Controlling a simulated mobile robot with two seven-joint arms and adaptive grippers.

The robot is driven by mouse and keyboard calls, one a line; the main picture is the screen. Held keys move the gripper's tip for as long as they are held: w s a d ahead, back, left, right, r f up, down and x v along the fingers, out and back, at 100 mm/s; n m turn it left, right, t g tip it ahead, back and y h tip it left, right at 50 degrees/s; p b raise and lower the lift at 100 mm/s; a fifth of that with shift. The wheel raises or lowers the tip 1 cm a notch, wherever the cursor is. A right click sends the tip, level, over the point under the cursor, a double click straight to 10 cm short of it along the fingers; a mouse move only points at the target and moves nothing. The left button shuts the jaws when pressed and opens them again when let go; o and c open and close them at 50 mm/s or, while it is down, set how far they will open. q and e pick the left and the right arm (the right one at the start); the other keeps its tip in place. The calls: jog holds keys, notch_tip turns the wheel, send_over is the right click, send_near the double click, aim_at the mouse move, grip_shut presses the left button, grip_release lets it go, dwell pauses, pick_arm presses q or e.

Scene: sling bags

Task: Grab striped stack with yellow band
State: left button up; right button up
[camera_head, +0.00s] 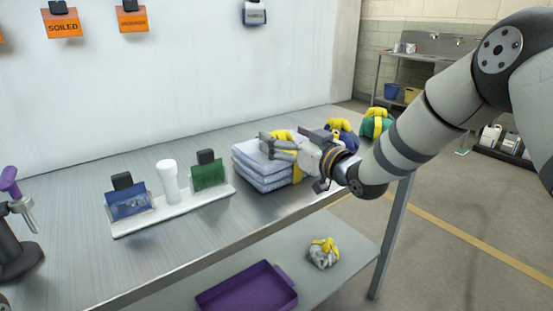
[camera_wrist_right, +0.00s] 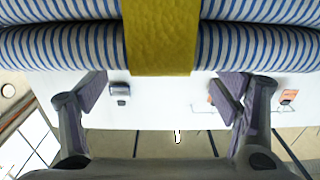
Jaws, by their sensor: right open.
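The striped stack (camera_head: 258,178) of folded blue-and-white cloth lies on the metal table, with a yellow band (camera_head: 297,174) around it. In the right wrist view the striped stack (camera_wrist_right: 62,47) fills the top, with the yellow band (camera_wrist_right: 160,40) down its middle. My right gripper (camera_head: 272,146) reaches in from the right over the stack and hides part of its top and band. In the wrist view my right gripper (camera_wrist_right: 158,88) is open and empty, its fingers spread either side of the band's line. I cannot tell whether they touch the stack. My left gripper is not in view.
A white tray (camera_head: 150,226) with a blue card, a white bottle and a green card stands left of the stack. Blue (camera_head: 342,128) and green (camera_head: 376,122) bundles with yellow tops sit beyond my gripper. A purple tray (camera_head: 245,291) and grey bundle (camera_head: 322,256) are on the lower shelf.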

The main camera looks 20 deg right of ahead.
aim_at(282, 135)
jog(key=x, duration=0.3)
jog(key=shift+w+f, duration=0.1)
jog(key=shift+c, duration=0.6)
grip_shut()
